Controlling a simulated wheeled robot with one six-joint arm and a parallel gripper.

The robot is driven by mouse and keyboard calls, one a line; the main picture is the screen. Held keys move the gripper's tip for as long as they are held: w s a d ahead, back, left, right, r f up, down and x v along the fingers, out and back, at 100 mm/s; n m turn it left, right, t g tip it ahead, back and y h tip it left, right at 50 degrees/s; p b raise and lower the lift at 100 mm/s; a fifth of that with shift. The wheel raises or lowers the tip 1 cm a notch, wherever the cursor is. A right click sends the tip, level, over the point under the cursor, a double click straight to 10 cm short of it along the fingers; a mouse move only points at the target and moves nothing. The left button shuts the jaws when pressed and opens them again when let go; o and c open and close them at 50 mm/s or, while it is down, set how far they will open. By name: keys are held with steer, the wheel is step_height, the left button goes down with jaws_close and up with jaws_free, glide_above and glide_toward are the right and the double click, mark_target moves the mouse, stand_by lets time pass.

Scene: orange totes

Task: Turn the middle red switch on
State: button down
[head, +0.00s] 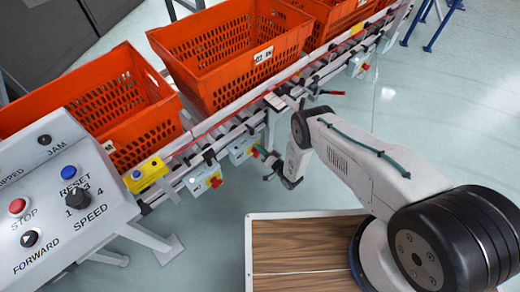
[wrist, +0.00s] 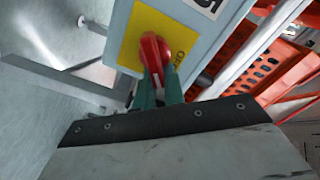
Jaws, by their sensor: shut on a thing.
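In the wrist view a red switch (wrist: 152,52) sits on a yellow plate (wrist: 132,38) on a light grey box. The lettering beside the switch is partly hidden and hard to read. The green fingers of my gripper (wrist: 160,82) are shut on the lower part of the switch. In the head view my gripper (head: 264,157) is at the middle switch box (head: 240,151) under the conveyor edge. Its switch is mostly hidden there. Another box with a red switch (head: 214,182) is to the left, and one more (head: 364,66) is farther right.
Orange totes (head: 225,60) stand on the conveyor (head: 222,130) above the boxes. A control panel (head: 60,190) with buttons and a speed knob is at the left. A wood-topped surface (head: 295,245) lies below my arm. Open floor (head: 450,110) is at the right.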

steer(key=m, duration=0.1)
steer(key=f+m, duration=0.1)
steer(key=m, duration=0.1)
steer(key=shift+s+f+m, duration=0.2)
steer(key=shift+s+m, duration=0.1)
steer(key=shift+s, duration=0.05)
steer(key=shift+f+m, duration=0.2)
steer(key=shift+m, duration=0.75)
steer(key=shift+f+m, duration=0.15)
steer(key=shift+m, duration=0.8)
steer(key=c, duration=1.5)
jaws_free()
steer(key=shift+a, duration=0.15)
steer(key=shift+w+d+r+m, duration=0.15)
steer(key=shift+w+d+m, duration=0.1)
steer(key=shift+d+m, duration=0.05)
steer(key=v, duration=0.7)
steer(key=shift+s+d, duration=0.25)
steer(key=shift+s, duration=0.05)
